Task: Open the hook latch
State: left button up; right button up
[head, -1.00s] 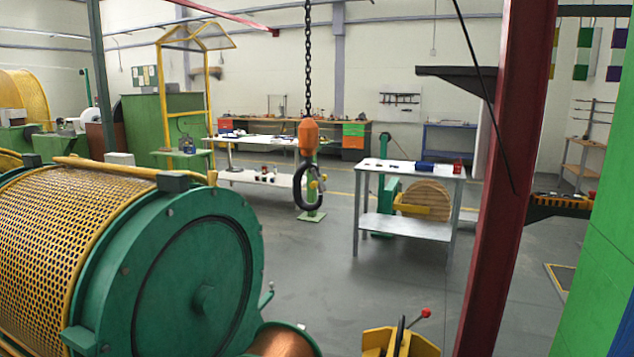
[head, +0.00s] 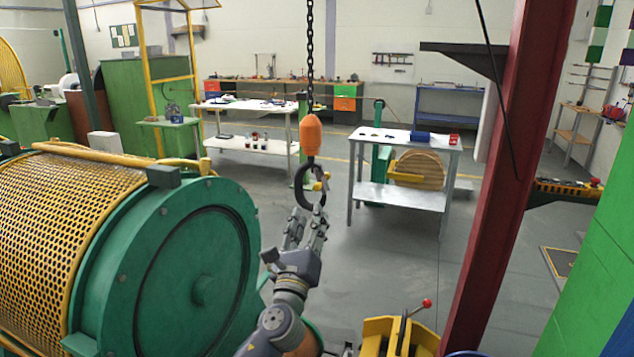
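The hook (head: 297,186) is a dark ring-shaped hook hanging below an orange block (head: 312,134) on a black chain. A small yellow latch part (head: 318,185) shows at the right side of the hook's opening. My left gripper (head: 308,216) comes up from below, just under the hook's lower curve. Its two fingers are apart, with nothing seen between them. In this view the tips overlap or nearly meet the bottom of the hook; I cannot tell whether they touch. My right gripper is not in view.
A green drum machine with a yellow mesh guard (head: 90,215) fills the left. A dark red column (head: 515,170) stands at the right. A grey table (head: 405,190) and a white table (head: 250,146) stand behind the hook. A yellow part with a red-knobbed lever (head: 427,303) is below.

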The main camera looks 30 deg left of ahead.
aim_at(317, 189)
pick_arm(q)
jog(key=p+x, duration=0.2)
jog(key=x, duration=0.7)
jog(key=shift+w+r, duration=0.15)
jog(key=shift+w, duration=0.05)
jog(key=shift+w+a+r, duration=0.15)
jog(key=shift+w+a, duration=0.1)
jog(key=shift+w, duration=0.3)
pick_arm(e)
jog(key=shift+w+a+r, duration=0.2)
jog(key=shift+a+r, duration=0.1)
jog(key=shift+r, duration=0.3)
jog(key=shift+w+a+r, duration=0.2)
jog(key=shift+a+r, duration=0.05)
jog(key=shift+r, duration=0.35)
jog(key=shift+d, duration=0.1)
pick_arm(q)
grip_shut()
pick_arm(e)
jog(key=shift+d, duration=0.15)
